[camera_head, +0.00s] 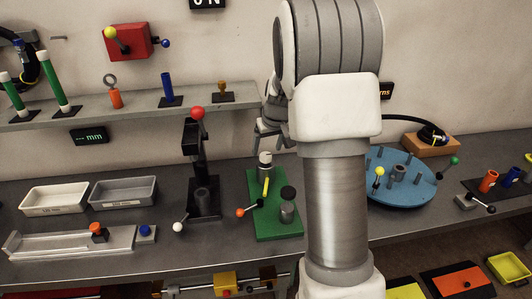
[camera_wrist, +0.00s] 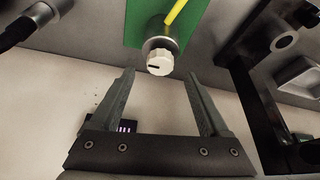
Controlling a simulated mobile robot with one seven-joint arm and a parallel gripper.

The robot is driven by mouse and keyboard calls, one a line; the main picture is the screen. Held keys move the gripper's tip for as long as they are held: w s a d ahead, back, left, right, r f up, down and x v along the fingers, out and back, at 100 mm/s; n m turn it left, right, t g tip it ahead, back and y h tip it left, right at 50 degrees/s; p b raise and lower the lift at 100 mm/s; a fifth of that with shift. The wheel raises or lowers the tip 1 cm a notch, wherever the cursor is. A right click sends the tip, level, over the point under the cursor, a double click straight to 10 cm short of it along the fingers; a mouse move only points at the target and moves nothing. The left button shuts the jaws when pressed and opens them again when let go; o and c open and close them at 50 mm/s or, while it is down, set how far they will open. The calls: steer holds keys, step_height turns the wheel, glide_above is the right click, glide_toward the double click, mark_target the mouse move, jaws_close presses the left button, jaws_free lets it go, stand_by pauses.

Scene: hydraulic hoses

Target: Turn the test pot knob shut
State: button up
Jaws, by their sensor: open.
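The test pot knob (camera_wrist: 160,63) is a white, ribbed cap with a dark mark on its face, on top of a grey metal pot. In the head view the pot (camera_head: 265,161) stands upright at the back of a green plate (camera_head: 272,229), with a yellow handle in front of it. My gripper (camera_head: 269,143) is above the knob, its fingers apart. In the wrist view my gripper (camera_wrist: 158,76) is open and empty, and the knob shows between and just beyond the fingertips, with no visible contact.
A black stand with a red ball (camera_head: 198,113) rises left of the plate. A dark-capped cylinder (camera_head: 287,208) and an orange-ended lever (camera_head: 241,212) are on the plate's front part. A blue round table (camera_head: 405,190) lies to the right. A shelf (camera_head: 140,112) runs behind at left.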

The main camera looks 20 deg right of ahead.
mark_target(265, 154)
steer(key=shift+x, duration=1.55)
jaws_close()
